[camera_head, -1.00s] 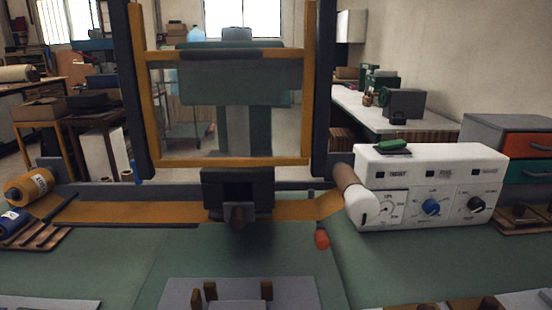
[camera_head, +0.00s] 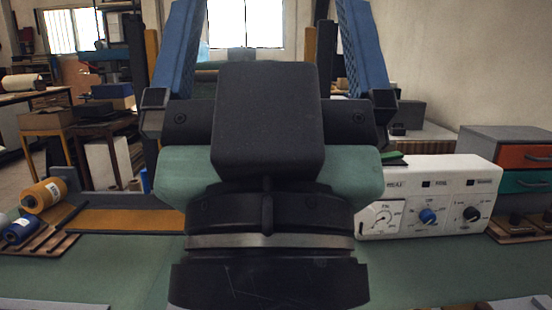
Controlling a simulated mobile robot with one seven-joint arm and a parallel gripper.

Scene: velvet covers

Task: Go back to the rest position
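My gripper (camera_head: 268,50) fills the middle of the head view, raised with its two blue fingers pointing up. The fingers stand wide apart, and only the far window and back of the room show between them. The dark wrist and body of my gripper hide most of the machine behind it, including its press head and the middle of the orange strip (camera_head: 125,221). The white control box (camera_head: 450,190) with its dials stands to the right, partly covered by my gripper.
Orange and blue rolls (camera_head: 42,194) lie on a wooden rack at the left. A drawer cabinet (camera_head: 508,158) with orange and green fronts stands at the right. The green table top (camera_head: 110,265) is bare at the front left.

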